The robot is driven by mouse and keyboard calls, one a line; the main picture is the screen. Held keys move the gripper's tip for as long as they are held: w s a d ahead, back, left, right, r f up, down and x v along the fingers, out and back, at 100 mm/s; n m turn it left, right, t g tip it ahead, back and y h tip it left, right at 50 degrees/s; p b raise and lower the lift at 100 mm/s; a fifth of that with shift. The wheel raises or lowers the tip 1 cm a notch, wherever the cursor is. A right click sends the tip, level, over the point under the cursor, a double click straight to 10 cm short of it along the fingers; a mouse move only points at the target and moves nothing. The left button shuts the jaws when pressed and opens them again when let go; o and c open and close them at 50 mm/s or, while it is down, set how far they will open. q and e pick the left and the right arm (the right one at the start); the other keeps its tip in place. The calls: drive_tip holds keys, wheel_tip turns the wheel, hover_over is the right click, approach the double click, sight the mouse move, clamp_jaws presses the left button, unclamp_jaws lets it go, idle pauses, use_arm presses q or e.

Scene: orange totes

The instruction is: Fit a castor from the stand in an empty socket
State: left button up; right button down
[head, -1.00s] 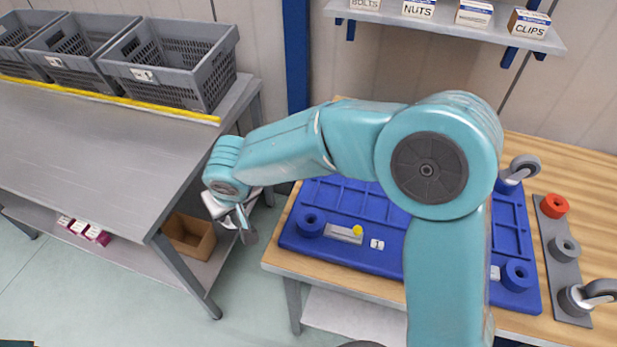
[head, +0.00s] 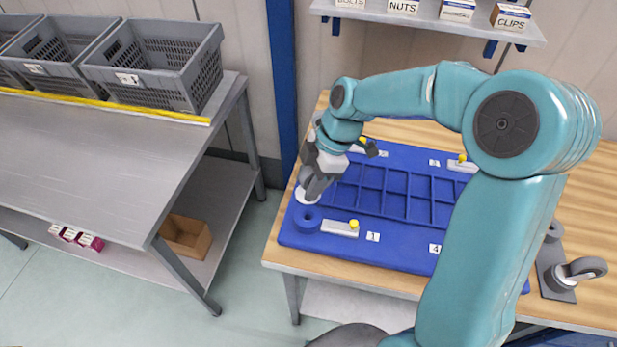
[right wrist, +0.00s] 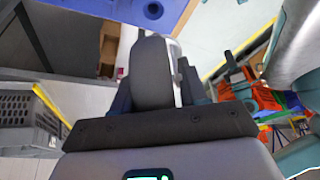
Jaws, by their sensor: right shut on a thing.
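My right gripper (head: 317,180) is at the left end of the blue base (head: 395,258), beyond the ring-shaped near-left socket (head: 307,219), which is empty. It is shut on a castor; the grey wheel (right wrist: 152,72) fills the space between the fingers in the right wrist view. A pale round part (head: 306,195) shows below the gripper, apart from the socket as far as I can tell. The stand (head: 548,262) at the right bears another castor (head: 578,272); my arm hides part of the stand. My left gripper is not in view.
Pale latches with yellow knobs (head: 340,228) and number tags lie on the base. My right arm crosses above it and hides its right side. A steel table (head: 120,160) with grey crates (head: 160,65) stands left, across a gap. A shelf with boxes (head: 511,17) hangs behind.

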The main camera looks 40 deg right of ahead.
drive_tip(key=shift+w+f+b, duration=0.1)
drive_tip(key=shift+f+b, duration=0.95)
drive_tip(key=shift+f, duration=0.7)
drive_tip(key=shift+f+b, duration=0.35)
drive_tip(key=shift+f, duration=0.4)
drive_tip(key=shift+b, duration=0.3)
drive_tip(key=shift+a, duration=0.1)
drive_tip(key=shift+f, duration=0.1)
drive_tip(key=shift+f+b, duration=1.5)
drive_tip(key=shift+b, duration=0.3)
drive_tip(key=shift+f, duration=0.25)
